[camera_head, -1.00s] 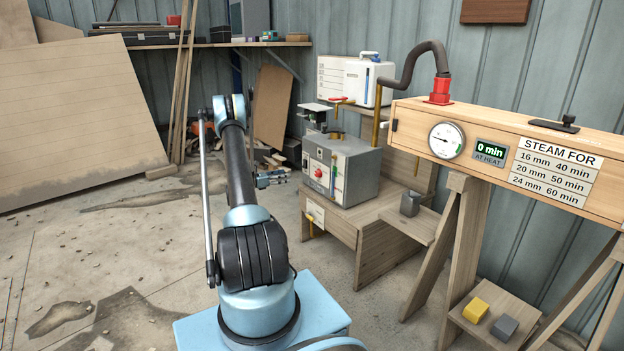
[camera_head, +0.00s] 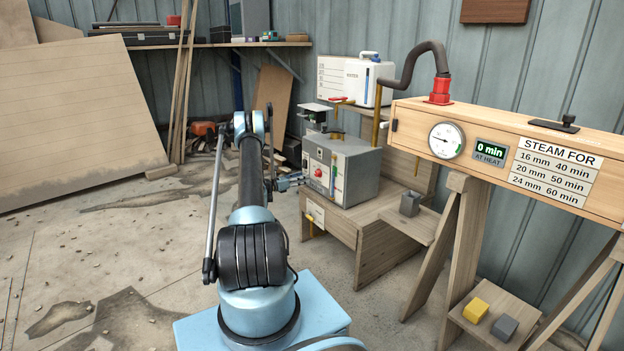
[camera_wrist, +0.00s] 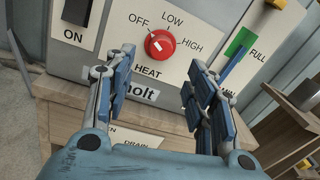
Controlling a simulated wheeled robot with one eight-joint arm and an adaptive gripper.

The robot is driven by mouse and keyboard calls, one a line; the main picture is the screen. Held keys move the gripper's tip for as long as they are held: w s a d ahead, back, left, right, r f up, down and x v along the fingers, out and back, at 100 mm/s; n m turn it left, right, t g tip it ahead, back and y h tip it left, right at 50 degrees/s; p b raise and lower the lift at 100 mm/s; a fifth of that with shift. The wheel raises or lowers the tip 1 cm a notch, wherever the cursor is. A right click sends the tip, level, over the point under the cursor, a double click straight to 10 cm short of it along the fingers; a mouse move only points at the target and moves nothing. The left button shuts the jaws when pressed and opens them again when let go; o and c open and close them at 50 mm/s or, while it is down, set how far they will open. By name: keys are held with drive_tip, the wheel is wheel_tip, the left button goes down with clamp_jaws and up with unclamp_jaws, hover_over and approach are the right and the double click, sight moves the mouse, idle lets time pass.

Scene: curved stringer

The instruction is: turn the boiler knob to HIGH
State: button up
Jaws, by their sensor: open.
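The boiler (camera_head: 345,168) is a grey metal box with a red knob (camera_head: 319,172) on its front. The wrist view shows the red knob (camera_wrist: 160,44) ringed by the words OFF, LOW and HIGH, with HEAT below. In the head view my gripper (camera_head: 291,182) is just left of the boiler front.
An ON switch (camera_wrist: 76,12) is left of the knob, and a green-marked level gauge (camera_wrist: 240,42) is right of it. The boiler stands on a wooden bench (camera_head: 355,225). The wooden steam box (camera_head: 480,150) with its gauge stands to the right. Floor at left is open.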

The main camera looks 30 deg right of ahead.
sight(317, 174)
drive_tip(key=d, duration=0.7)
drive_tip(key=shift+d, duration=0.3)
drive_tip(key=shift+c, duration=0.5)
drive_tip(key=c, duration=1)
